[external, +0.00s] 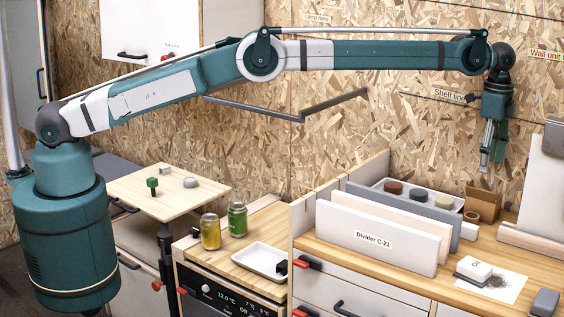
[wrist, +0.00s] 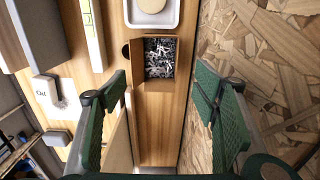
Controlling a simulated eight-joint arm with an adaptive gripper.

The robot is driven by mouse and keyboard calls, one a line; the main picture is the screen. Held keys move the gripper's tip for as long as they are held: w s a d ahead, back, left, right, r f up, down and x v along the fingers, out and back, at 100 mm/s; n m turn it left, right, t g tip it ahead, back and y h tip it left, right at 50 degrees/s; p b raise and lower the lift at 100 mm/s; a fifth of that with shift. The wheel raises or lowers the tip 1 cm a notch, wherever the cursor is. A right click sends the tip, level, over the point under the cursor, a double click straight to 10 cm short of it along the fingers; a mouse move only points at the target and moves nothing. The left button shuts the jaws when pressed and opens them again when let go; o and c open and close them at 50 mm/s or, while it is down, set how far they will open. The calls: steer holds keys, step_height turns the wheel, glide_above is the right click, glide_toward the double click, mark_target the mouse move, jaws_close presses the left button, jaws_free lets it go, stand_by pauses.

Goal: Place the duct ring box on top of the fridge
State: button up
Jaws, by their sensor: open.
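A small open cardboard box (external: 483,204), the only one I see that fits the duct ring box, stands on the wooden counter near the back wall. In the wrist view the box (wrist: 146,75) holds black and white shredded bits; no label is readable. My gripper (external: 490,165) points down above the counter near the box. In the wrist view my gripper (wrist: 160,88) is open and empty, with the box beyond its fingers. The fridge (external: 222,299), with a 12.0 °C display, stands at lower centre under a wooden top (external: 215,244).
Two jars, one yellow (external: 210,232) and one green (external: 237,220), and a white tray (external: 262,261) occupy the fridge top. Upright dividers (external: 372,240) stand between the fridge and box. A tray with round pots (external: 420,193) is beside the box.

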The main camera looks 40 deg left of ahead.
mark_target(499, 198)
steer(key=shift+o, duration=0.5)
steer(key=shift+f, duration=0.15)
steer(key=shift+w+d+f+h, duration=0.2)
steer(key=shift+d+f+h, duration=0.1)
steer(key=shift+f+h, duration=0.8)
steer(key=shift+f, duration=0.2)
steer(key=shift+a+f+h, duration=0.45)
steer(key=shift+a+h, duration=0.1)
steer(key=shift+h, duration=0.05)
steer(key=shift+s+a+f+h, duration=0.15)
steer(key=shift+a+h, duration=0.15)
steer(key=shift+a, duration=0.25)
steer(key=shift+w+a+f+h, duration=0.15)
steer(key=shift+a+h, duration=0.15)
steer(key=shift+a, duration=0.2)
steer(key=shift+s, duration=0.1)
steer(key=shift+x, duration=1.25)
steer(key=shift+f, duration=0.15)
